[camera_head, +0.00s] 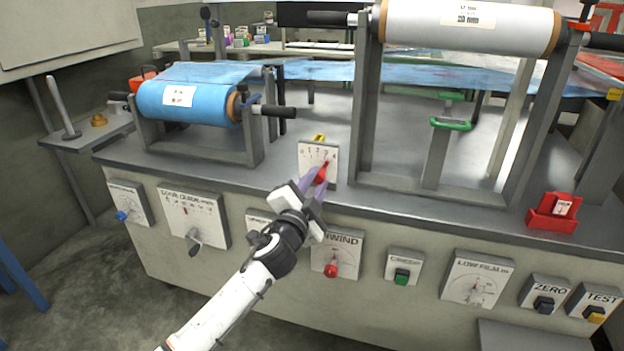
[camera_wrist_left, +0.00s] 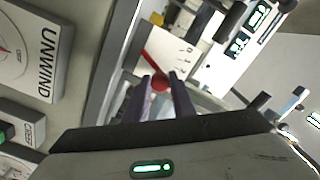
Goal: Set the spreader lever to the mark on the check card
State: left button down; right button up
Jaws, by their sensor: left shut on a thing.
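The spreader lever is red, with a round knob (camera_head: 320,176), on an upright white scale plate (camera_head: 308,152) at the bench's front edge. Its arm slants up to the right, towards the plate's higher numbers. My left gripper (camera_head: 317,182) is shut on the knob from the front. In the left wrist view the red knob (camera_wrist_left: 158,81) sits between the two dark fingertips (camera_wrist_left: 159,88). A small white card (camera_head: 563,207), which may be the check card, stands in a red holder (camera_head: 549,222) at the bench's right; its mark is too small to read.
A blue film roll (camera_head: 190,98) stands behind left, and a white roll (camera_head: 465,25) on a tall frame behind right. The front panel carries several knobs and dials, including UNWIND (camera_head: 338,255), just below my left arm.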

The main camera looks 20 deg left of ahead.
pick_arm(q)
jog(key=shift+d+f+m, duration=0.15)
jog(key=shift+m, duration=0.35)
jog(key=c, duration=1.5)
grip_release()
jog(key=shift+s, duration=0.6)
jog(key=s+p, duration=0.2)
jog(key=s, duration=0.7)
jog(key=shift+s, duration=0.1)
pick_arm(e)
jog(key=shift+w+d+r, duration=0.1)
jog(key=shift+d+r, duration=0.1)
jog(key=shift+r, duration=0.15)
pick_arm(q)
jog(key=shift+f, duration=0.1)
pick_arm(e)
jog(key=shift+r, duration=0.15)
